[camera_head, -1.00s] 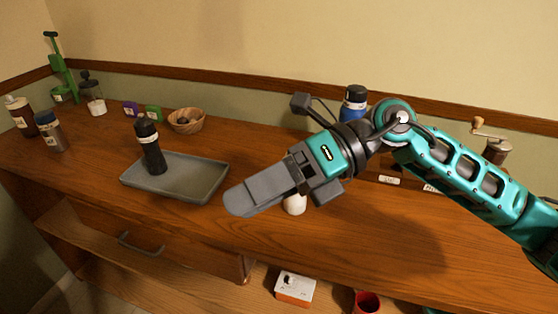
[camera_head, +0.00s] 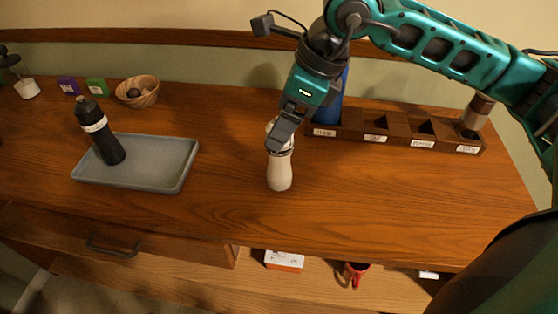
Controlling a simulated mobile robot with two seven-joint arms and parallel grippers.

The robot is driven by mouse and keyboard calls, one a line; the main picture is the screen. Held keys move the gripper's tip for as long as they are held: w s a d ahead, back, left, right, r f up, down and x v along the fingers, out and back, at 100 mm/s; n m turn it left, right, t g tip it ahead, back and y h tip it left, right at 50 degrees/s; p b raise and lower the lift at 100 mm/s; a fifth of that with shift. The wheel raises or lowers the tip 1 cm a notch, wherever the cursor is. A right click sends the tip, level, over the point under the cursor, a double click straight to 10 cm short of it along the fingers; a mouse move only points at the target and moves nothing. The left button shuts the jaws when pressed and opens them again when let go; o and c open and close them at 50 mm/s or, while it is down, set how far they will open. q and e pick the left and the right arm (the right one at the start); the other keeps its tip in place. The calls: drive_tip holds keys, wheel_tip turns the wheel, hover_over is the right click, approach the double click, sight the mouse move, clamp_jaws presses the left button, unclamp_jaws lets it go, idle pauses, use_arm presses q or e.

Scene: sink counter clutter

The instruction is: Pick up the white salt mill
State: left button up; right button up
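The white salt mill (camera_head: 279,172) stands upright on the wooden counter, right of the grey tray. My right gripper (camera_head: 281,134) comes down from above, with its fingers at the mill's upper part. A finger covers much of the mill's top, so I cannot tell whether the fingers are closed on it. My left gripper is not in view.
A blue bottle (camera_head: 333,106) and a labelled compartment box (camera_head: 398,139) stand behind and right of the white mill. The front counter is clear.

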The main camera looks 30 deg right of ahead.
sight(279, 163)
drive_tip(key=x, duration=0.5)
drive_tip(key=shift+w+d+f, duration=0.2)
drive_tip(key=shift+w+f, duration=0.15)
drive_tip(key=shift+c, duration=0.2)
clamp_jaws()
